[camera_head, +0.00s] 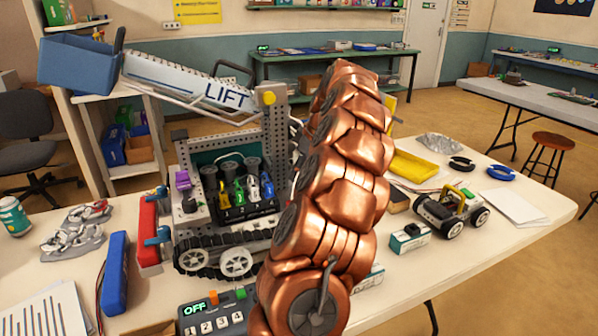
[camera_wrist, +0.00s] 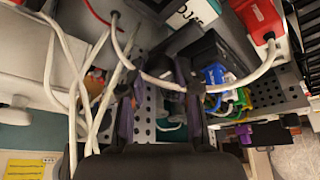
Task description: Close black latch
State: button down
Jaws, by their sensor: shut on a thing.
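I cannot make out the black latch for sure. In the wrist view the dark fingers of my gripper (camera_wrist: 160,84) stand apart over a grey perforated plate, beside a black housing (camera_wrist: 212,52). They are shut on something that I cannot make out. A white cable (camera_wrist: 165,84) runs across at the fingertips. My copper arm hides the gripper in the head view.
Several loose white cables hang left in the wrist view. A red plug (camera_wrist: 259,18) is at upper right. On the table (camera_head: 530,222) are a control box (camera_head: 215,315), a blue case (camera_head: 115,273), a small wheeled car (camera_head: 450,211) and a yellow tray (camera_head: 414,169).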

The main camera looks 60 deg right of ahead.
dwell(0.6)
jog(key=c, duration=0.8)
grip_release()
jog(key=shift+c, duration=0.2)
jog(key=shift+r, duration=0.1)
jog(key=v, duration=1.1)
jog(key=shift+d+r, duration=0.2)
jog(key=shift+r, duration=0.05)
jog(key=shift+s+r, duration=0.15)
dwell(0.8)
